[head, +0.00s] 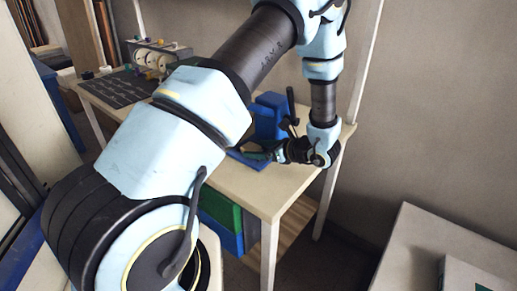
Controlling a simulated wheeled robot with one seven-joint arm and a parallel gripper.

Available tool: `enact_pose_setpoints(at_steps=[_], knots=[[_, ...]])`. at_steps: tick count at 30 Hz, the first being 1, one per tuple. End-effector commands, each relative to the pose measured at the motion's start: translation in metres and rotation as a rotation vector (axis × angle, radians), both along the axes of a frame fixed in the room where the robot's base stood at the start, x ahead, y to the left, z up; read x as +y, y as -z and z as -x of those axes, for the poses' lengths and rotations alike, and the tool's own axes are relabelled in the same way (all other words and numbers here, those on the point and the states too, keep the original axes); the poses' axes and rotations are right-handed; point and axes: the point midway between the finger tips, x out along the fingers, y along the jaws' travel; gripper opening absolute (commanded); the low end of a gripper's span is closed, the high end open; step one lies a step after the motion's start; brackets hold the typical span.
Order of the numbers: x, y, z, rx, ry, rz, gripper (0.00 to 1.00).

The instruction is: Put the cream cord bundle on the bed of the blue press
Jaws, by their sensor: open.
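The blue press (268,113) stands on the cream-topped table, with a dark lever at its right side. Part of its blue bed (240,157) shows low in front, and my arm covers the rest of its left side. My gripper (262,152) is open, lying low and pointing left over or beside the bed. I cannot tell whether it touches the bed. I cannot make out the cream cord bundle; it may be hidden behind my arm or blend with the tabletop.
The table (265,190) has free room at its front right. A dark grid mat (112,88) and a grey unit with white rounds (160,60) are at the back left. Green and blue bins (220,212) sit below. Another table (420,245) is at the right.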

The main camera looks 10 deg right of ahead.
Motion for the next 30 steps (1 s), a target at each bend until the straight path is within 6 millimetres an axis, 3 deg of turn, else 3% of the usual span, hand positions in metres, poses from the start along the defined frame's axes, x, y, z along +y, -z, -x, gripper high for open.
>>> enact_pose_setpoints(at_steps=[18,26,28,30], knots=[[-0.07,-0.043,0.071,-0.006,0.004,0.002,0.94],[-0.077,-0.049,0.08,-0.004,0.001,0.001,0.94],[-0.069,-0.051,0.079,0.002,-0.028,0.015,0.94],[-0.049,-0.054,0.078,0.019,-0.106,0.058,0.94]])
